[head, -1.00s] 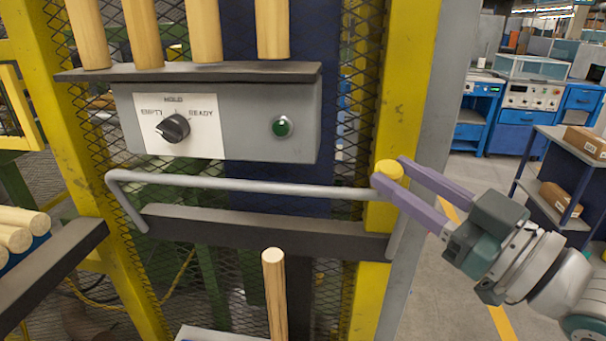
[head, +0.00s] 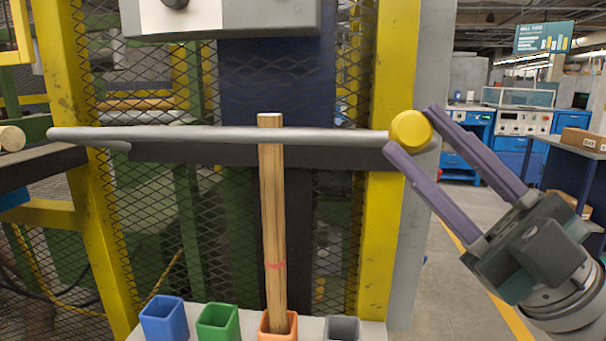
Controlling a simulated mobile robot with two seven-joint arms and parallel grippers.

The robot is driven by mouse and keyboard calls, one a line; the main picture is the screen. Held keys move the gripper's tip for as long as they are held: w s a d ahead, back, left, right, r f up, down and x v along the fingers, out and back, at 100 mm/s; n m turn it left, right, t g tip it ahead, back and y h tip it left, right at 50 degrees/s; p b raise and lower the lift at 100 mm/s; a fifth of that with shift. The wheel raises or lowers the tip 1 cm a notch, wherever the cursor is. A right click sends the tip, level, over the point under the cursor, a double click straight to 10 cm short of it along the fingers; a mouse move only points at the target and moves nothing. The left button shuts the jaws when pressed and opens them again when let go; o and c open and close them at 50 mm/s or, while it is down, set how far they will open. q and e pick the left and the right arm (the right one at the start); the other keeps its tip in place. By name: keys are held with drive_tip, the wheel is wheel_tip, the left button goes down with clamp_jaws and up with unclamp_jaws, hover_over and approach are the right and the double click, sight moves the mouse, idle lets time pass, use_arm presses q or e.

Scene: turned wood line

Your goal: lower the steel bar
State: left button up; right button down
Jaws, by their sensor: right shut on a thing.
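The steel bar (head: 210,134) runs almost level across the front of the yellow frame, with a yellow knob (head: 411,129) at its right end. My right gripper (head: 408,129) has its purple fingers on either side of the knob and is shut on it. My left gripper is not in view.
A wooden rod with a red mark (head: 273,230) stands in an orange cup (head: 277,326). A blue cup (head: 164,319), a green cup (head: 218,322) and a grey cup (head: 343,328) stand beside it. A grey control box (head: 220,18) is above. Wire mesh is behind.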

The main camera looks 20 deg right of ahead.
wheel_tip(320, 180, down, 7)
drive_tip(key=n+g+y+b, duration=0.5)
drive_tip(key=n+y+b, duration=0.2)
drive_tip(key=n+b, duration=0.2)
drive_tip(key=shift+s+a+n+g+b, duration=0.15)
drive_tip(key=shift+s+n+g+b, duration=0.2)
drive_tip(key=shift+b, duration=0.3)
drive_tip(key=shift+w+f, duration=0.1)
drive_tip(key=shift+w, duration=0.05)
drive_tip(key=shift+c, duration=2.3)
unclamp_jaws()
drive_tip(key=b+v, duration=0.2)
drive_tip(key=v, duration=0.8)
drive_tip(key=shift+b, duration=0.3)
